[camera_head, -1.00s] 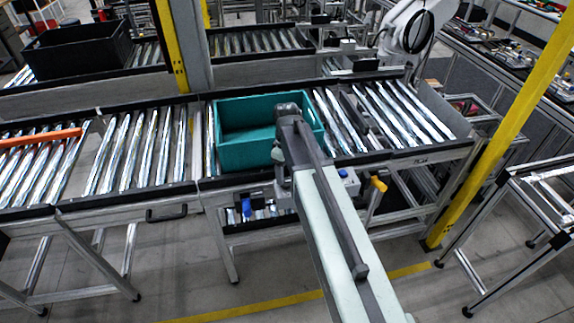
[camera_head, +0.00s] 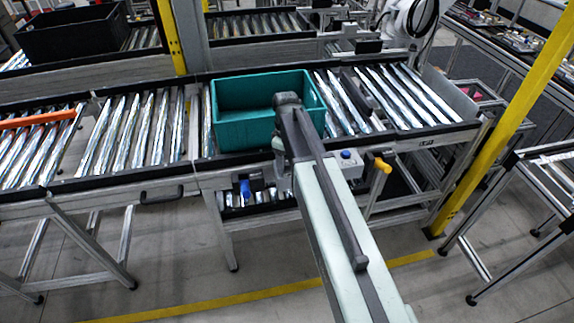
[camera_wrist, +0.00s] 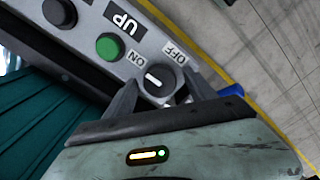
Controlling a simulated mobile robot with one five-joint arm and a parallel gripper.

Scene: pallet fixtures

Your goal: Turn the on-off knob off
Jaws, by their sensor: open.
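The on-off knob (camera_wrist: 157,79) is a round black knob with a white mark, on a grey control panel in the wrist view. Its mark slants toward the ON label (camera_wrist: 133,57); the OFF label (camera_wrist: 173,51) is above right. My gripper (camera_wrist: 160,80) is open, with one finger on each side of the knob. I cannot tell whether either finger touches it. In the head view my arm reaches down beside the teal crate, and the knob is hidden.
A green button (camera_wrist: 108,46) and a black button (camera_wrist: 60,13) sit on the same panel near an UP label. The teal crate (camera_head: 245,131) stands on the roller conveyor (camera_head: 135,141). A yellow post (camera_head: 499,121) rises at the right.

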